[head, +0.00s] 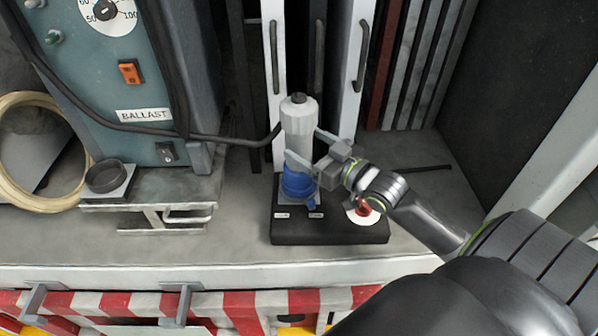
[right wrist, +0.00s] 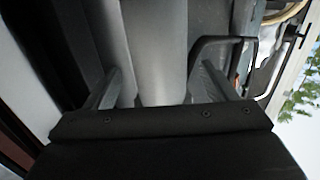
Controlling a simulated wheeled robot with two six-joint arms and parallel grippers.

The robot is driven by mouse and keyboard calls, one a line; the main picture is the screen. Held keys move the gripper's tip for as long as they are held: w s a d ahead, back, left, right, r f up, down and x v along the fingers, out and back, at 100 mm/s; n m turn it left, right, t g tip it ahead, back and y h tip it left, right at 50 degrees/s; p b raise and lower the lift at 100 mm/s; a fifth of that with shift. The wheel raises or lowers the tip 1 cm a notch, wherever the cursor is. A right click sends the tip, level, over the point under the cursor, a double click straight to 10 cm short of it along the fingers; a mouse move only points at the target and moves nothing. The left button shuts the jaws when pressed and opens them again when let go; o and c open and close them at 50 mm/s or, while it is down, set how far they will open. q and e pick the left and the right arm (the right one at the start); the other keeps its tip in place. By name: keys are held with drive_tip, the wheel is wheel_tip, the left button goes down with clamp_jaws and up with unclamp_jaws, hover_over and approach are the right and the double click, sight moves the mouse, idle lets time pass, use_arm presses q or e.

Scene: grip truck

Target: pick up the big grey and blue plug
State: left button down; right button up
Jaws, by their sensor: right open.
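The big plug (head: 299,125) stands upright in the head view, with a grey body, a dark cap on top and a blue collar (head: 297,184) at the bottom. It stands on a black base on the bench. My right gripper (head: 304,143) comes in from the right at the plug's grey body, with one finger on each side of it. Its jaws are open. In the right wrist view the grey body (right wrist: 160,45) shows between the two fingers, with gaps beside it. My left gripper is not in view.
The black base (head: 330,232) also carries a red button (head: 363,207) on a white disc. A teal ballast box (head: 120,80) with a dark cable stands left. White posts with handles (head: 361,55) stand close behind the plug. A coiled hose (head: 12,185) lies far left.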

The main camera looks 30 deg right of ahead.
sight(293, 135)
drive_tip(key=x, duration=0.4)
drive_tip(key=shift+r, duration=0.2)
drive_tip(key=shift+w+a, duration=0.15)
drive_tip(key=shift+w, duration=0.45)
drive_tip(key=shift+c, duration=0.5)
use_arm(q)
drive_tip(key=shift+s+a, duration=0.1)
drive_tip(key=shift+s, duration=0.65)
use_arm(e)
clamp_jaws()
